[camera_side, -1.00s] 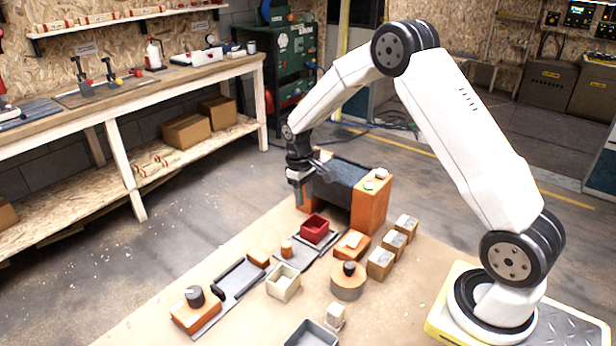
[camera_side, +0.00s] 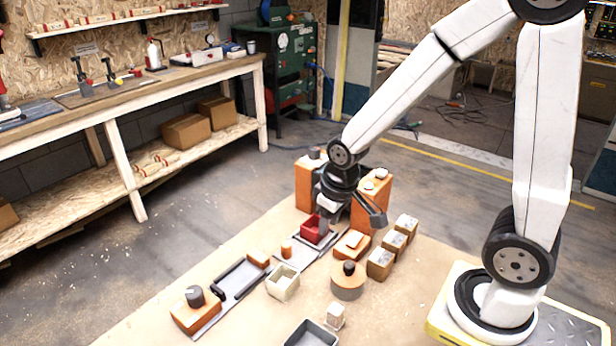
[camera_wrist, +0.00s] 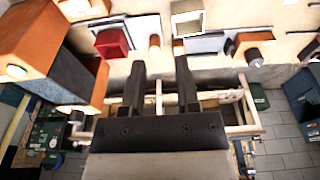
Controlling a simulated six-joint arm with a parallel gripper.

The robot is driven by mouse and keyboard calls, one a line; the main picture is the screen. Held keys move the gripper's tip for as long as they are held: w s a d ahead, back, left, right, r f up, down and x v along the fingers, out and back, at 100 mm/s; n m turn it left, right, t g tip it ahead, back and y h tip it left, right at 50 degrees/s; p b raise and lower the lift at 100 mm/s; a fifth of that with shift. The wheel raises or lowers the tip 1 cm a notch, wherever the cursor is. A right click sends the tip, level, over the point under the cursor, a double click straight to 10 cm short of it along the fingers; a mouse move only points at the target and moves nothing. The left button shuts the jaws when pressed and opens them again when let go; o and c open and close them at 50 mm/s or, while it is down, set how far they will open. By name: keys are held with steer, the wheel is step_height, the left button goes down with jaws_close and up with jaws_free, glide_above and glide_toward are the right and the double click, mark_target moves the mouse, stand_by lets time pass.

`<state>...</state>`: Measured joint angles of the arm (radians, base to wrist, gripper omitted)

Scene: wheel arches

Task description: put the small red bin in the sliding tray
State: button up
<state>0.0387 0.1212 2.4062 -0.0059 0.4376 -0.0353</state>
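The small red bin (camera_side: 310,231) sits upright on a grey plate in front of the orange arch; it also shows in the wrist view (camera_wrist: 112,43), left of my fingers. The likely sliding tray (camera_side: 240,279) is a long dark-rimmed grey tray, nearer the camera and left of the bin. It seems to be the grey strip in the wrist view (camera_wrist: 205,45). My gripper (camera_wrist: 160,66) is open, with an empty gap between its fingers. In the side view my gripper (camera_side: 324,224) overlaps the bin's right side; I cannot tell whether they touch.
Orange arch posts (camera_side: 307,184) stand behind the bin, close to my wrist. An orange block with a dark knob (camera_side: 196,314) is at the tray's near end.

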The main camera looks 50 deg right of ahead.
steer(key=shift+t, duration=0.3)
steer(key=s, duration=0.2)
steer(key=s+a, duration=0.1)
steer(key=shift+s+a, duration=0.15)
steer(key=shift+s, duration=0.25)
stand_by(0.6)
